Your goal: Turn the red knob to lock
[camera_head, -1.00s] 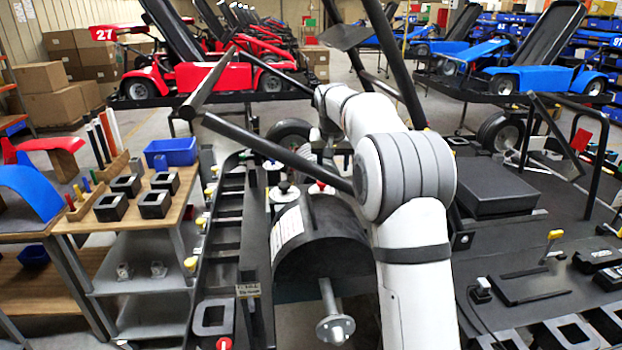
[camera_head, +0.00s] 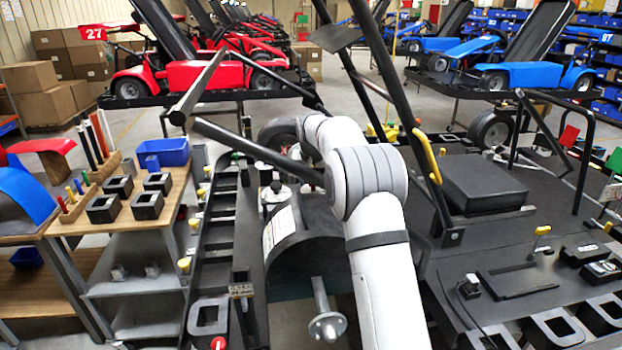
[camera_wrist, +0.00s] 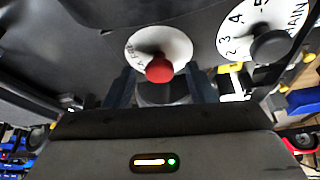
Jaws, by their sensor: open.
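The red knob (camera_wrist: 159,69) sits on a round white plate (camera_wrist: 172,43) with dark lettering that I cannot fully read. In the wrist view my gripper (camera_wrist: 162,84) is open, with one dark finger on each side below the knob. The fingers look close to the knob, but I cannot tell whether they touch it. Nothing is held. In the head view my white arm reaches over the black rounded housing (camera_head: 312,246), and my gripper and the knob are hidden behind it.
A white dial (camera_wrist: 236,34) with numbers and a black knob (camera_wrist: 270,47) is close by on the right in the wrist view. Dark bars (camera_head: 255,150) cross near my arm. A wooden-topped cart (camera_head: 150,204) stands at left.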

